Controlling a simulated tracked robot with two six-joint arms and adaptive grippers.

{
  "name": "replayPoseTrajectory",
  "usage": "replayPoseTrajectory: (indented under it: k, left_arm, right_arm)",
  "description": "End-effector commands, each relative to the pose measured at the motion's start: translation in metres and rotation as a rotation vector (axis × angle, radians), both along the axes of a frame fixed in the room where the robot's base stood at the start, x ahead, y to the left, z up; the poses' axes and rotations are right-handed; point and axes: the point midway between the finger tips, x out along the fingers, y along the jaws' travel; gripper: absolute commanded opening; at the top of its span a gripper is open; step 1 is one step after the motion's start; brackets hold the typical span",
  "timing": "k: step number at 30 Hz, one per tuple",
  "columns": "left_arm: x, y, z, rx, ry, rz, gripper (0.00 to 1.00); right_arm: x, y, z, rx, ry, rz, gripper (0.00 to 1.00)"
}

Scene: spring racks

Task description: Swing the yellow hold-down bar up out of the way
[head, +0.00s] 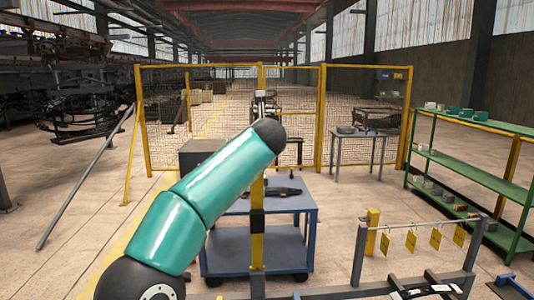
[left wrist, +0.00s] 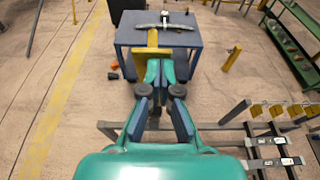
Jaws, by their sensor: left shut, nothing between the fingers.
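The yellow hold-down bar (head: 257,245) stands about upright in the head view, in front of the blue cart, with a black band round it. My right gripper is in neither view.
A blue cart (head: 228,250) carries a dark part behind the bar. A steel rail (head: 425,224) with several hanging yellow tags is at lower right. A short yellow post (head: 372,231) and green shelves (head: 470,170) stand right.

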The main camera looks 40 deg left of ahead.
Motion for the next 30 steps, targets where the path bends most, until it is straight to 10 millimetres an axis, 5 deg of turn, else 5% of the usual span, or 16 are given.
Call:
replayPoseTrajectory:
  k: [17, 29, 30]
  left_arm:
    - [-0.01, 0.018, 0.002, 0.0, 0.001, 0.024, 0.0]
    - [-0.032, -0.013, -0.013, 0.0, -0.002, 0.018, 0.0]
    - [-0.035, -0.014, 0.007, 0.001, -0.005, 0.02, 0.0]
  right_arm:
    - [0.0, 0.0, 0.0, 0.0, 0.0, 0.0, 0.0]
    - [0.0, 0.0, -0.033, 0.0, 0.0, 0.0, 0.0]
    - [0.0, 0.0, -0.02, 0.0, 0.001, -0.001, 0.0]
